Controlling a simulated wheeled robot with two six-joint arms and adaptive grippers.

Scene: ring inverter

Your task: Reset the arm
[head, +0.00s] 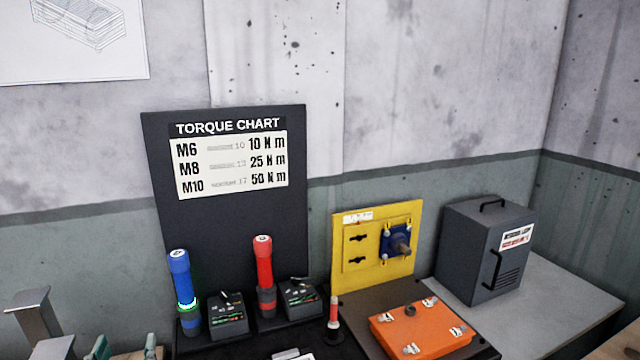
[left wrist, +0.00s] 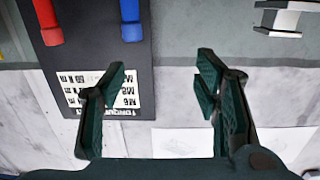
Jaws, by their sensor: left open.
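My left gripper (head: 126,350) shows only at the bottom left edge of the head view, as two teal fingertips set apart. In the left wrist view my left gripper (left wrist: 160,75) is open, with nothing between its fingers. That view is upside down, with the torque chart board (left wrist: 85,75) behind and beside the left finger. The rest of the left arm is hidden below the head view. My right gripper is in neither view.
A blue tool (head: 181,290) and a red tool (head: 264,275) stand before the torque chart (head: 230,155). A grey metal post (head: 33,310) is at far left. A yellow panel (head: 350,245), orange box (head: 420,328) and grey cabinet (head: 470,255) stand to the right.

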